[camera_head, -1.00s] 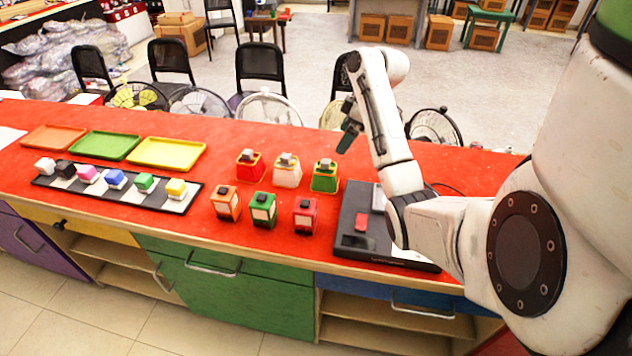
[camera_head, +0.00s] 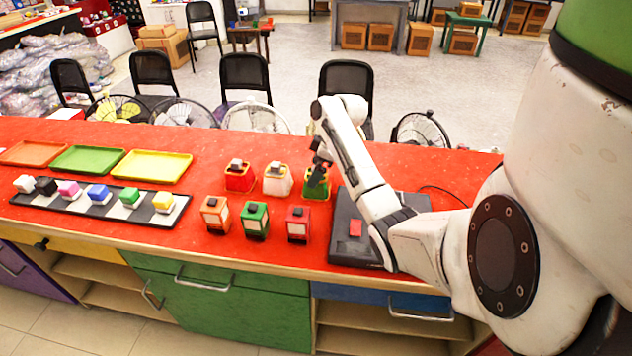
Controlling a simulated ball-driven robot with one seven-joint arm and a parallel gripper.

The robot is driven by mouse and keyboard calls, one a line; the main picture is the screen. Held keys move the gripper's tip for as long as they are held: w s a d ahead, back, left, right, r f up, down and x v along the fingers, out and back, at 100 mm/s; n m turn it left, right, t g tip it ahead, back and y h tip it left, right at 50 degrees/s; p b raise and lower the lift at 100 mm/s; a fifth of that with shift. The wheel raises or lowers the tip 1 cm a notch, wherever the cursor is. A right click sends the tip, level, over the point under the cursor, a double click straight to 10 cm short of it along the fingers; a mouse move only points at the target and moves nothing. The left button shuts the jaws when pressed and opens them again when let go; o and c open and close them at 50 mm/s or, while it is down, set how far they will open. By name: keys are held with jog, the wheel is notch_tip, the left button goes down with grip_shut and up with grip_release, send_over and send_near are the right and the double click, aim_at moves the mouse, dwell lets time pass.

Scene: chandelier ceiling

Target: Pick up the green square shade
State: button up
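A green square shade (camera_head: 310,195), flared at the base, stands at the right end of the back row on the red counter, partly hidden by my dark gripper. My gripper (camera_head: 317,181) reaches down over its top from the right. Whether its fingers touch the shade, and how far apart they are, is too small to tell. A second green piece, a boxy lantern-like one with a pale front panel (camera_head: 255,222), stands in the middle of the front row.
Red (camera_head: 239,179) and white (camera_head: 278,182) shades stand left of the green one. Orange (camera_head: 215,214) and red (camera_head: 298,224) lanterns flank the green lantern. A black device (camera_head: 350,250) lies to the right; trays and coloured blocks lie left.

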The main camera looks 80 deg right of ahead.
jog(key=shift+x, duration=1.05)
jog(key=c, duration=1.1)
